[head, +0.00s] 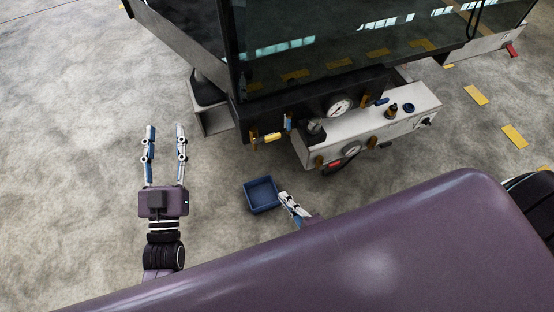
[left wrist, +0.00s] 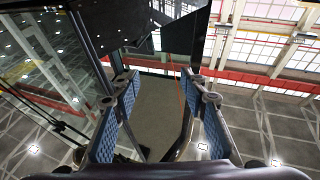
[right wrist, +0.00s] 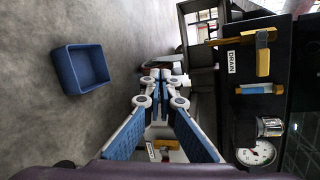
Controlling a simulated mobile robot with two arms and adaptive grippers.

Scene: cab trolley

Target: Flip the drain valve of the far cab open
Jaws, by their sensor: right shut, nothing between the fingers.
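The drain valve's yellow handle (head: 272,137) is on the dark lower front of the cab (head: 250,112). In the right wrist view the yellow handle (right wrist: 263,62) is beside a white DRAIN label (right wrist: 231,62). A blue lever with a yellow end (right wrist: 258,88) is close to it. My right gripper (head: 285,196) is shut and empty, in front of the cab and apart from the handle; its closed fingers also show in the right wrist view (right wrist: 160,80). My left gripper (head: 165,128) is open and empty, to the left of the cab; its spread fingers show in the left wrist view (left wrist: 165,90).
A blue bin (head: 262,208) lies on the floor beside my right gripper. A grey box (head: 372,136) with gauges and knobs juts from the cab to the right of the drain handle. A red handle (head: 511,49) is at the far right. Floor around my left gripper is clear.

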